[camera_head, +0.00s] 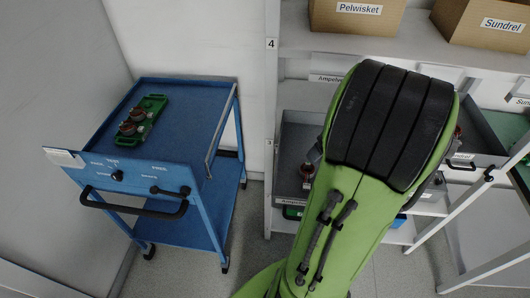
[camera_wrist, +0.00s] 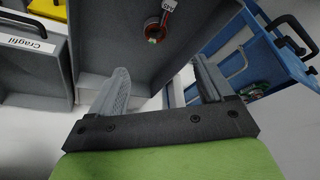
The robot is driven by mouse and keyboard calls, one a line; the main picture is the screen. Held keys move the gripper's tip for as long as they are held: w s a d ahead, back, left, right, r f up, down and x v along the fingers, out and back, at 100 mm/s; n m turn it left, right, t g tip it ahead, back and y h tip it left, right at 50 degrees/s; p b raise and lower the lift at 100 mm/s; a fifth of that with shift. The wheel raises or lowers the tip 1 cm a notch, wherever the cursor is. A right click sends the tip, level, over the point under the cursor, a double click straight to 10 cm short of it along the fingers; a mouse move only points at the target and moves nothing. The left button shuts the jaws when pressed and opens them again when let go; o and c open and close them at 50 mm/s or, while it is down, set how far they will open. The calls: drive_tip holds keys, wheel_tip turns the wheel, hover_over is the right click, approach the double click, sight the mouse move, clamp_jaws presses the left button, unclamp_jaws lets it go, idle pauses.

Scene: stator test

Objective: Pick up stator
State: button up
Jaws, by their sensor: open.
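In the wrist view a copper-coloured ring-shaped stator (camera_wrist: 153,30) with a red and white tag lies in a grey bin (camera_wrist: 115,40). My gripper (camera_wrist: 160,84) is open, its two grey fingers spread wide with nothing between them. The stator is beyond the fingertips, apart from them. In the head view a reddish part that looks like the stator (camera_head: 307,170) shows in a grey shelf bin (camera_head: 290,150), left of my green arm. My arm hides my gripper and part of the bin there.
A blue cart (camera_head: 195,100) stands at the left with a green fixture (camera_head: 142,120) holding two reddish-brown round parts. The shelf (camera_head: 400,45) carries cardboard boxes (camera_head: 357,15) above. A bin labelled Cragfil (camera_wrist: 28,44) is at the wrist view's left. Floor between cart and shelf is clear.

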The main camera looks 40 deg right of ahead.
drive_tip(key=b, duration=0.2)
approach(309, 168)
drive_tip(key=f, duration=0.1)
drive_tip(key=w+a+f, duration=0.1)
drive_tip(key=shift+a+f, duration=0.2)
drive_tip(key=shift+f, duration=0.1)
drive_tip(key=x, duration=0.4)
drive_tip(key=shift+w+d+f+b, duration=0.1)
drive_tip(key=shift+d+f+b, duration=0.05)
drive_tip(key=shift+f+b, duration=0.2)
drive_tip(key=shift+r, duration=0.15)
drive_tip(key=c, duration=1.2)
